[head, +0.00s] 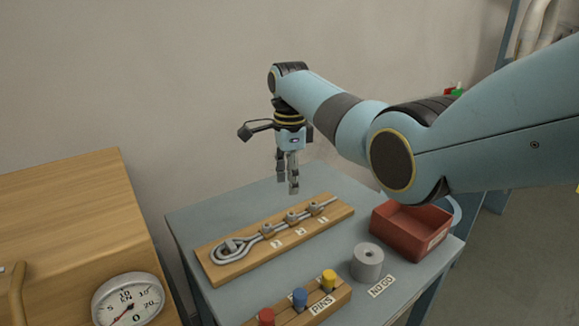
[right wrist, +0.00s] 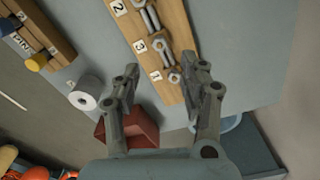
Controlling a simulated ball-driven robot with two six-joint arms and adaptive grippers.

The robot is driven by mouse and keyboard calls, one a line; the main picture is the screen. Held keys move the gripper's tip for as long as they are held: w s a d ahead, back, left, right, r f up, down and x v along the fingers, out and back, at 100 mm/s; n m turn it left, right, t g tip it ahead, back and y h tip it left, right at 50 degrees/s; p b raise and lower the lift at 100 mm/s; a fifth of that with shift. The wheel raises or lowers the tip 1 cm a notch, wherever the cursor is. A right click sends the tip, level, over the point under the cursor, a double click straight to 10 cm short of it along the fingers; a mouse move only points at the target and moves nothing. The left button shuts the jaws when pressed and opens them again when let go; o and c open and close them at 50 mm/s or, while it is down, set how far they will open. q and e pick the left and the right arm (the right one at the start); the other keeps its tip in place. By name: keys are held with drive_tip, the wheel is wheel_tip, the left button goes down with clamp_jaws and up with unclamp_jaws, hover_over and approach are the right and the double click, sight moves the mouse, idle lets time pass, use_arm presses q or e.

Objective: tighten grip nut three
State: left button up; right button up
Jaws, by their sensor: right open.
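A wooden board (head: 231,270) on the bench holds a wire rope with an eye (head: 232,248) at its left end in the head view. Several small grip nuts sit along the rope, with number labels beside them. In the right wrist view the labels read 2, 3 and 1. The middle grip nut, beside label 3 (right wrist: 139,46), is grip nut three (head: 291,217); it also shows in the right wrist view (right wrist: 158,46). My right gripper (head: 288,184) is open and empty, pointing down above the board and apart from the nuts. My left gripper is not in view.
A red bin (head: 408,238) stands right of the board. A grey ring gauge (head: 367,265) and a pin block (head: 318,307) with red, blue and yellow pins stand in front. A wooden cabinet (head: 75,215) with a dial (head: 128,302) is at left. The wall is behind.

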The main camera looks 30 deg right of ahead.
drive_tip(key=shift+r, duration=1.55)
idle(1.2)
